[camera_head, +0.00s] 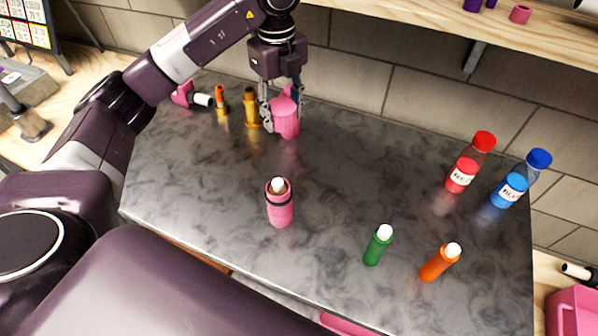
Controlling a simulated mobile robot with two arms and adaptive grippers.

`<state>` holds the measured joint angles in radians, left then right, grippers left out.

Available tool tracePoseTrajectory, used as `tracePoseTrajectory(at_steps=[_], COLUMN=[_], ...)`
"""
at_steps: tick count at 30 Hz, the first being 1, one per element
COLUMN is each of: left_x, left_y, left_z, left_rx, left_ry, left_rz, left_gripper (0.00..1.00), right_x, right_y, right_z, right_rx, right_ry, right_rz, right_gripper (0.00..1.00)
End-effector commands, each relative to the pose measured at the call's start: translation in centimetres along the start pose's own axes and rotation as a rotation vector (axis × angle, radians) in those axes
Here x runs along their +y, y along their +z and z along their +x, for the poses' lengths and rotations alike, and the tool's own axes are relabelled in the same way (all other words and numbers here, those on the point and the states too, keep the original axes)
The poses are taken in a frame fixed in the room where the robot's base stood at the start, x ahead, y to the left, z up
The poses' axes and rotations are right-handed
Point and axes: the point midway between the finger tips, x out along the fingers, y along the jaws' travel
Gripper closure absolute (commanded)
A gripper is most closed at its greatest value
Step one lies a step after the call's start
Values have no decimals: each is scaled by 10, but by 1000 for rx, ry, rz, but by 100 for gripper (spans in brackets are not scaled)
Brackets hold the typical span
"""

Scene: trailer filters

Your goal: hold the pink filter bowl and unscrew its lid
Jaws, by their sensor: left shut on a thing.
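An open pink bowl (280,212) with a dark ring near its rim and a white cartridge (278,185) inside stands upright at the middle front of the counter. My left gripper (282,108) points down at the back of the counter. Its fingers are shut on another pink piece (288,128), wide and rounded below with a narrower top. Fingers hide part of this piece, so I cannot tell whether it is a lid or a bowl, or whether it touches the counter. My right gripper is not in view.
Orange (221,104) and yellow (250,107) parts stand left of the left gripper. Green (377,246) and orange (439,263) tubes stand front right. Red (469,165) and blue (521,180) bottles stand right. The counter's centre right is clear.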

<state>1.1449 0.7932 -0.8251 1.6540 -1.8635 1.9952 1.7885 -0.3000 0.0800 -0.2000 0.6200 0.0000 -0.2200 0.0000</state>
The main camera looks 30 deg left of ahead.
Motion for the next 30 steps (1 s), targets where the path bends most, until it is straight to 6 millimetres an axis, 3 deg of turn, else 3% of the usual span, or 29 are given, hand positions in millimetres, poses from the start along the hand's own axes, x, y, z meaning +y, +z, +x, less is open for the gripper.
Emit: tracePoseTrajectory(at_steps=[8,11,24,30], left_x=[1,2,3,2], left_y=[5,4,4,4], left_z=[8,25,136,158], left_rx=[0,2,2,1], left_ry=[3,7,5,1], left_rz=[-140,-145,-143,-142], left_gripper=[86,86,86,86], right_x=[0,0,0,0], right_y=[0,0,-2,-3], right_z=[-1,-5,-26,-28], right_rx=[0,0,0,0], right_ry=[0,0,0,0], right_rz=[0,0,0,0], right_gripper=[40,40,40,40])
